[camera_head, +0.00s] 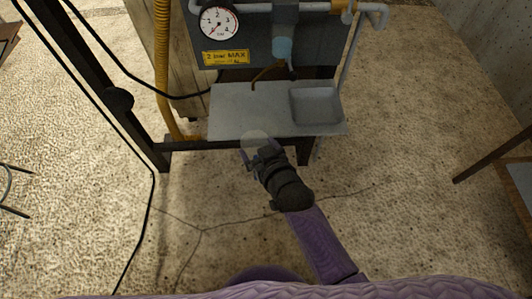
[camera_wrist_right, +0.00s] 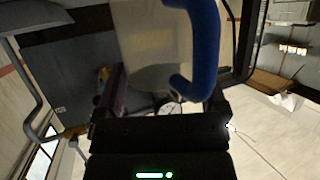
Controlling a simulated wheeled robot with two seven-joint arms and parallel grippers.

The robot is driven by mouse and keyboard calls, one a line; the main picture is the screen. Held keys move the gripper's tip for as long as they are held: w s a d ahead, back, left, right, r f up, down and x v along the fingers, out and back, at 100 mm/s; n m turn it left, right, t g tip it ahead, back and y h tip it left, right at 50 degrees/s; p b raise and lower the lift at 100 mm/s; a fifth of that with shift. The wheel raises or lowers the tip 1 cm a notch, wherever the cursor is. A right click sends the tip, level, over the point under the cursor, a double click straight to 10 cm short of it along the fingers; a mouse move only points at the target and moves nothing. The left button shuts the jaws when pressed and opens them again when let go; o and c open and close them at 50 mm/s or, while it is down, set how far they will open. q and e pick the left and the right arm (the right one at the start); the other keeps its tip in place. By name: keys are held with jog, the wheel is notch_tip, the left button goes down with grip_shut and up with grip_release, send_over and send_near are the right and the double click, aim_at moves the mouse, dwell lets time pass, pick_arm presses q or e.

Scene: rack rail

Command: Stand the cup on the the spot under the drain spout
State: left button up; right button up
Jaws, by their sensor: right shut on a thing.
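My right gripper (camera_head: 258,149) is at the front edge of the grey metal shelf. It is shut on a pale, see-through cup (camera_head: 255,139), which overlaps the shelf's front edge in the head view. The cup also shows as a hazy shape between the fingers in the right wrist view (camera_wrist_right: 155,50). I cannot tell its height above the shelf. A thin brownish bent spout (camera_head: 266,73) hangs over the back of the shelf (camera_head: 232,112), up and slightly right of the cup. The shelf below it looks bare, with no clear mark. My left gripper is not in view.
A recessed basin (camera_head: 316,104) takes the shelf's right side. Behind stand a dark panel with a pressure gauge (camera_head: 220,22), a yellow label (camera_head: 225,57) and a light blue cylinder (camera_head: 283,48). An orange hose (camera_head: 162,60) hangs at left. A blue curved piece (camera_wrist_right: 205,45) crosses the wrist view.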

jog(key=w+b, duration=0.3)
jog(key=w, duration=0.1)
jog(key=w+f+b, duration=0.1)
jog(key=w+b, duration=0.2)
jog(key=w, duration=0.2)
jog(key=w+b, duration=0.3)
jog(key=w, duration=0.1)
jog(key=shift+w+f+b, duration=0.35)
jog(key=shift+f, duration=0.05)
jog(key=shift+w+r, duration=0.1)
jog(key=shift+w, duration=0.25)
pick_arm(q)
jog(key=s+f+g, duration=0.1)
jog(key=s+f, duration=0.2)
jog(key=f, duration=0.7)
pick_arm(e)
jog(key=shift+r, duration=0.1)
pick_arm(q)
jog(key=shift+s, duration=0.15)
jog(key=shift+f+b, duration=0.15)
jog(key=shift+b, duration=0.15)
pick_arm(e)
jog(key=shift+f, duration=0.25)
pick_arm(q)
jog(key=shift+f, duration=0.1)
pick_arm(e)
jog(key=shift+f, duration=0.15)
